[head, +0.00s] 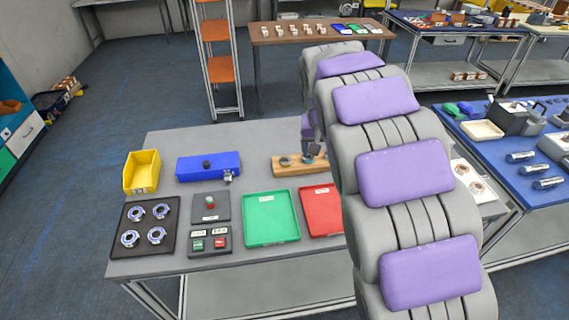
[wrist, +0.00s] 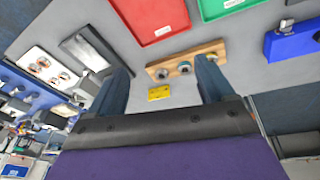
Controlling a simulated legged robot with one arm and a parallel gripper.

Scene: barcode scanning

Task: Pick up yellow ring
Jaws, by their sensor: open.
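I cannot make out a clear yellow ring in either view. In the wrist view a small flat yellow piece (wrist: 159,93) with dark marks lies on the grey table beside a wooden block (wrist: 172,69). The block holds several small round parts, whose exact shapes and colours are too small to tell. It also shows in the head view (head: 298,171), partly hidden by my arm. My gripper (wrist: 160,76) is open and empty, its two dark fingers apart on either side of the block in the picture.
A green tray (head: 271,218) and a red tray (head: 322,211) lie in front of the block. A blue box (head: 195,170), a yellow bin (head: 141,171) and a black pad (head: 145,213) with several rings stand to the left. My arm covers the table's right part.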

